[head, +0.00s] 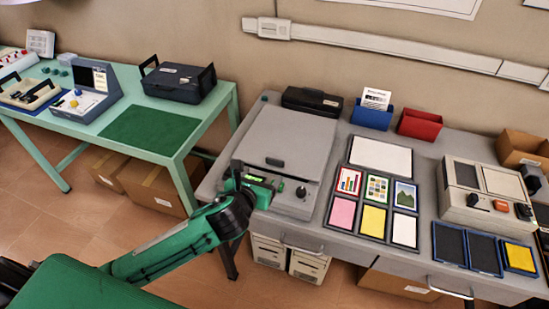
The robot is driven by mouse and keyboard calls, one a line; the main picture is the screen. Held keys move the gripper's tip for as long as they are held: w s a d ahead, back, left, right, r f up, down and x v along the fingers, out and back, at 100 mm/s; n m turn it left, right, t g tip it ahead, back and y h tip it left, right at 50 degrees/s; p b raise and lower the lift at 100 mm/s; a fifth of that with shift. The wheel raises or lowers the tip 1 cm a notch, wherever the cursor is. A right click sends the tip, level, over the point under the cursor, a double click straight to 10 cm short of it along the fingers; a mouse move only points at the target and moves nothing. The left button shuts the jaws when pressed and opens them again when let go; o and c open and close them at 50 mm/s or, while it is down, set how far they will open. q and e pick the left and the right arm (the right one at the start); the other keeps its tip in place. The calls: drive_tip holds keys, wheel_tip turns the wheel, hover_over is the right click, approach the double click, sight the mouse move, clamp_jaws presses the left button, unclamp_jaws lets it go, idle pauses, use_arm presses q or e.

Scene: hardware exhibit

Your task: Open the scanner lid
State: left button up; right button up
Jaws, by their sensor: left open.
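The scanner (303,176) is a grey flatbed unit on the left part of the grey table. Its lid (290,137) looks shut, lying flat on the body, with a small dark tab (274,162) near its front edge. My left gripper (264,182) is open at the scanner's front left, just in front of the lid's edge and the tab. It appears empty; I cannot tell whether its fingers touch the scanner. My gripper and wrist hide the scanner's front left corner. A knob (301,192) shows at the scanner's front right. My right gripper is not in view.
Right of the scanner lie framed cards and a white panel (380,157). A black case (312,101) and blue box (373,115) stand behind. A beige machine (485,196) is farther right. A green table (150,130) stands left, across a gap.

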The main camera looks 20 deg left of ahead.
sight(274, 160)
use_arm(q)
drive_tip(key=p+x, duration=0.1)
drive_tip(key=x, duration=1.2)
drive_tip(key=shift+s, duration=0.1)
drive_tip(key=shift+c, duration=0.3)
